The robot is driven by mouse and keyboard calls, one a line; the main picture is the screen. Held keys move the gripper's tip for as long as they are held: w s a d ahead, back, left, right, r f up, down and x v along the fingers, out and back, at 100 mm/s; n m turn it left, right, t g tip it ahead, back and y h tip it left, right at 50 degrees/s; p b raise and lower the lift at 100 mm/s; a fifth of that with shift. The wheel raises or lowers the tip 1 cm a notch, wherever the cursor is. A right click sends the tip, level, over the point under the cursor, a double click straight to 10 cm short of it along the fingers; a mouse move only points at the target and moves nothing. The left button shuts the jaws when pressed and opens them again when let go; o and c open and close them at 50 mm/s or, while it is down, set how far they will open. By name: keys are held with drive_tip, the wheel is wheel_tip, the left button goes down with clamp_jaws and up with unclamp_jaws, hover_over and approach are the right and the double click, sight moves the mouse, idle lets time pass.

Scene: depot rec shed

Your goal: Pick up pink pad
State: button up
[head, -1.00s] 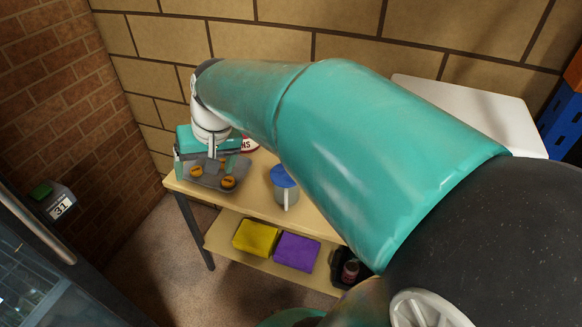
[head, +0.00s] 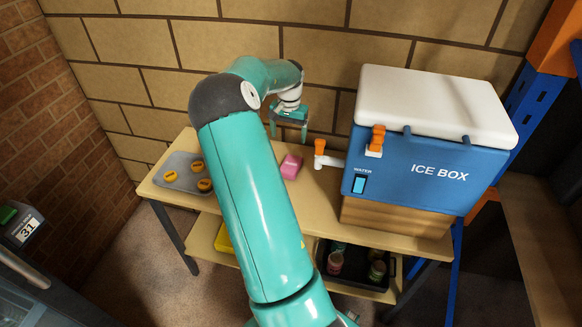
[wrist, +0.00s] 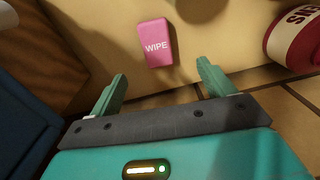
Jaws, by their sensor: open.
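The pink pad (head: 291,166), a small rounded block, lies on the wooden table top (head: 325,190) just right of my arm in the head view. In the wrist view the pad (wrist: 155,43) shows the word WIPE and sits ahead of the gap between my fingers. My gripper (head: 288,131) points down above the table toward the wall, up from the pad in the picture. In the wrist view my gripper (wrist: 162,72) has its two green fingers wide apart with nothing between them. The pad is apart from both fingers.
A grey tray (head: 160,180) with several orange discs is at left. A red-and-white round item (wrist: 298,36) lies right of the pad. The brick wall (head: 330,60) is behind.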

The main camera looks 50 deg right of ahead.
drive_tip(key=d+f, duration=0.1)
hover_over(291, 164)
drive_tip(key=f, duration=0.8)
drive_tip(key=shift+d+f, duration=0.25)
drive_tip(key=shift+d, duration=0.05)
drive_tip(key=shift+a+f, duration=0.15)
drive_tip(key=shift+f, duration=1.2)
drive_tip(key=shift+a+f, duration=0.1)
drive_tip(key=shift+f, duration=1.25)
drive_tip(key=c, duration=1.1)
drive_tip(key=shift+o, duration=0.2)
drive_tip(key=shift+r, duration=0.15)
wheel_tip(291, 164, up, 10)
drive_tip(key=shift+f, duration=0.1)
